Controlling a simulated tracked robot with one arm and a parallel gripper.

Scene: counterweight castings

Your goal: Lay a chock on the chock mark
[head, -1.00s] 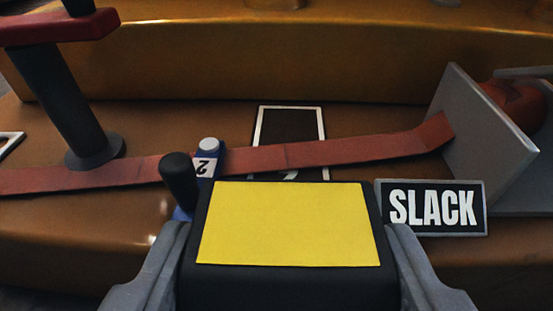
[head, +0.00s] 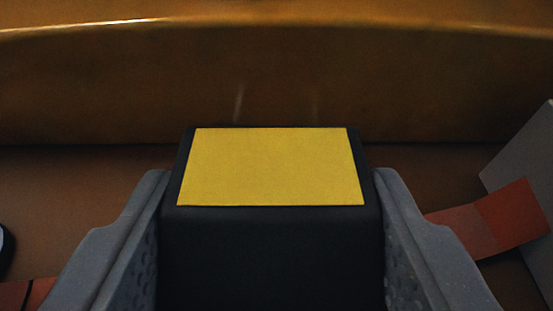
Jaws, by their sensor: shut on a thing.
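A black block with a yellow top, which I take to be the chock (head: 272,250), fills the lower middle of the head view. My gripper (head: 272,215) is shut on it, with one grey finger on each side. The chock is in front of the brown casting's upright wall. It hides what lies directly below and behind it. The white-outlined chock mark is not visible now. I cannot tell whether the chock touches the surface under it.
The brown casting's raised wall (head: 80,85) runs across the back. A dark rounded thing shows partly at the left edge.

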